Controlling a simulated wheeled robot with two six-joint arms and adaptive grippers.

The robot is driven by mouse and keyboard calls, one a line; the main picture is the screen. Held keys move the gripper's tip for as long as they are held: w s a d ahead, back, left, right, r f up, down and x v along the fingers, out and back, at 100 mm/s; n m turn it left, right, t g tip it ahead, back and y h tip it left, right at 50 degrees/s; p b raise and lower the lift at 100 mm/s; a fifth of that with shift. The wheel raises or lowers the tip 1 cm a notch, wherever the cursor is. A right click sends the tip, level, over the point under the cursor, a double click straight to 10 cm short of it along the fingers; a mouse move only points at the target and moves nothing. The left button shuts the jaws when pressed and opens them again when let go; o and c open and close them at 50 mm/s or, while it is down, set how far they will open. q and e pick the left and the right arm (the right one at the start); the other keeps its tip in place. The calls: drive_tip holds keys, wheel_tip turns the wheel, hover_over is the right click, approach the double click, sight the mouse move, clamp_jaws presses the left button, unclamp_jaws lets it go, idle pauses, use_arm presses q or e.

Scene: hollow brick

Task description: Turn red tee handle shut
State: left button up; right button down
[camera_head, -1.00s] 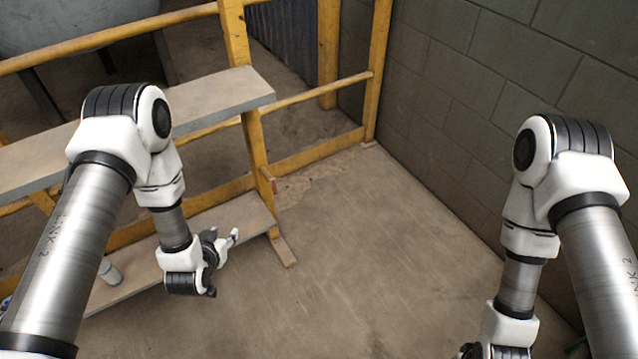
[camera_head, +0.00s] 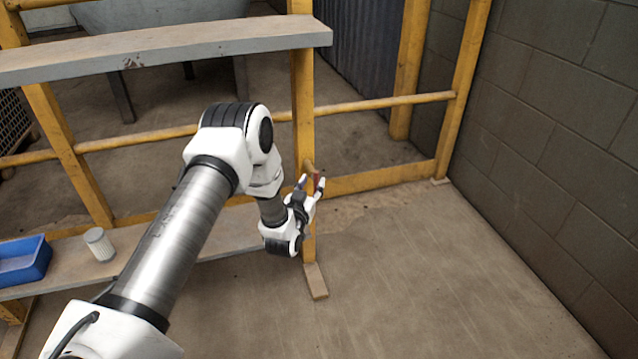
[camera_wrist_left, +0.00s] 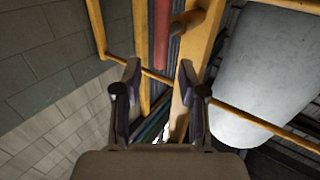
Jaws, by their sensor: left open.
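The red tee handle (camera_head: 317,178) sits on the yellow upright post, partly covered by my left gripper's fingers. In the left wrist view it is a red bar (camera_wrist_left: 162,34) at the top, beside a short brown stem (camera_wrist_left: 188,20). My left gripper (camera_head: 311,184) is open, with its fingertips at the handle in the head view. In the left wrist view the gap between its fingers (camera_wrist_left: 159,72) is empty, and the bar lies above it, lined up with the gap. I cannot tell whether they touch. My right gripper is out of view.
A grey shelf board (camera_head: 170,50) runs across the yellow frame above my left arm. A lower board (camera_head: 215,235) holds a blue bin (camera_head: 24,262) and a white ribbed cylinder (camera_head: 99,244). A block wall (camera_head: 560,130) stands at right. The floor (camera_head: 420,280) in front is clear.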

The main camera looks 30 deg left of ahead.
sight(315, 176)
use_arm(q)
drive_tip(key=b+x, duration=0.1)
drive_tip(key=x, duration=0.3)
drive_tip(key=shift+w+f, duration=0.15)
drive_tip(key=shift+w+a, duration=0.1)
drive_tip(key=shift+w, duration=0.05)
clamp_jaws()
